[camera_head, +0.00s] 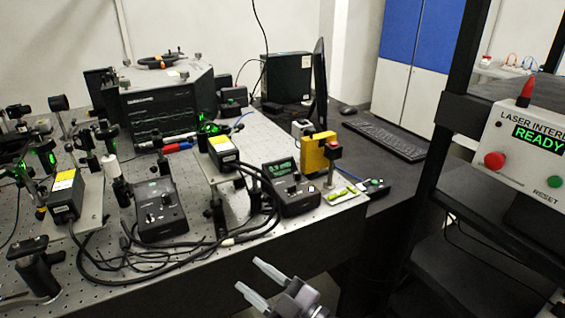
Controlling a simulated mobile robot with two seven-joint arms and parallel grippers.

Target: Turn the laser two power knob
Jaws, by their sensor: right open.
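Two black laser control boxes with knobs stand on the perforated optical bench (330,225). One control box (160,212) is left of centre; its display is not readable. The other control box (292,192) is near the bench's right front corner and has a lit green display (282,170) with small knobs below it. I cannot read a label telling which is laser two. My right gripper (252,277) is open and empty, in front of the bench's front edge, below and apart from the right control box. My left gripper is not in view.
Black cables (150,262) loop along the bench front. Laser heads (66,195) and a yellow device (315,152) stand near the boxes. A laser interlock panel (520,150) reading READY is on a black rack at right. A keyboard (385,140) lies behind.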

